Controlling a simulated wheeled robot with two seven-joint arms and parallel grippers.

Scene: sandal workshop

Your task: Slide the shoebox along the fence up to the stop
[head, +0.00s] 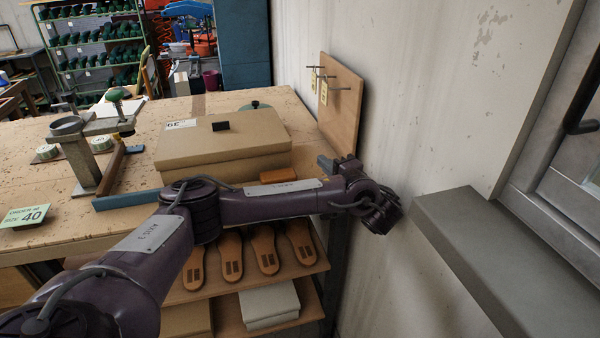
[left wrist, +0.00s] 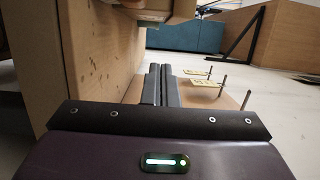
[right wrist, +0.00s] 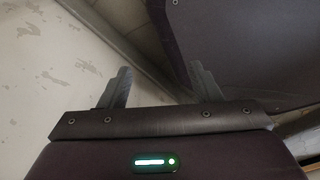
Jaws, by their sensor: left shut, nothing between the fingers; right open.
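The tan shoebox (head: 222,155) lies lidded on the bench, with a dark block on its lid. A blue bar (head: 127,201), which looks like the fence, runs along its near side, partly behind my arm. A brown strip (head: 111,170) stands left of the box across a gap; it may be the stop. My right gripper (right wrist: 161,85) is open and empty, seen only in the right wrist view.
A metal stand (head: 85,150) and an order card (head: 27,215) are at the bench's left. A brown block (head: 280,175) sits between box and arm. A board with hooks (head: 341,105) leans at the wall. A grey ledge (head: 490,250) juts out at right.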

